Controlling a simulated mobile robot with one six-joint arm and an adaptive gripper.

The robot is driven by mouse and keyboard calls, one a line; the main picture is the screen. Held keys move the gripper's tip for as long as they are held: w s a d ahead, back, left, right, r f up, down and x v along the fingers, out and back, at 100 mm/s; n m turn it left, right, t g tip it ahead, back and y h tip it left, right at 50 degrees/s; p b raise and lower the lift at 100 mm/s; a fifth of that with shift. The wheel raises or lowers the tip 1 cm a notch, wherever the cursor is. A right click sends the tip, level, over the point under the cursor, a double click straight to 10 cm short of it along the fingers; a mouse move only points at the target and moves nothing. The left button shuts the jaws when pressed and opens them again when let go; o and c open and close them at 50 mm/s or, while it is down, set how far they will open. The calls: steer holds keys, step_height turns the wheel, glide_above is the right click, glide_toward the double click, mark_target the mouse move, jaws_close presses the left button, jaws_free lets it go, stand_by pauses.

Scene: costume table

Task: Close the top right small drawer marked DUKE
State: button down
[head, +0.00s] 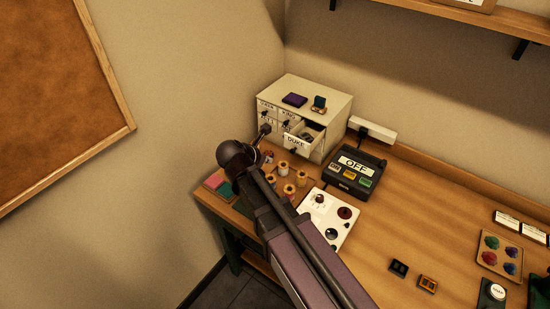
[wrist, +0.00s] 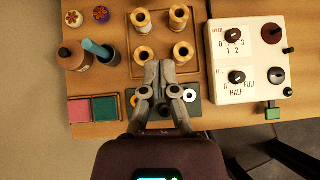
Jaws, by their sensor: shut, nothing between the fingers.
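The drawer marked DUKE (head: 296,143) stands pulled out from the right side of the cream cabinet (head: 335,108) in the head view. Its inside shows, with something small and grey in it. The other labelled drawer fronts look flush, with dark knobs. My gripper (wrist: 160,68) is shut and empty in the wrist view, above the table's front part, just below the spools in the picture. In the head view my arm reaches up in front of the cabinet; I cannot make out the fingertips there. The wrist view does not show the cabinet or drawer.
Wooden spools (wrist: 180,18) stand on a tray near my fingers. A white control panel (wrist: 249,60) is to their right; pink and green pads (wrist: 104,108) and jars lie left. A black OFF box (head: 355,176) stands right of the drawer. A purple item (head: 294,100) lies on the cabinet.

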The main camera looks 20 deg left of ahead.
steer(key=w+r+b+x, duration=0.1)
steer(key=b+x, duration=0.5)
steer(key=x, duration=0.6)
steer(key=shift+w+d+r, duration=0.4)
steer(key=shift+w+d, duration=0.05)
steer(key=shift+w, duration=0.05)
steer(key=shift+w+a, duration=0.1)
steer(key=shift+a, duration=0.05)
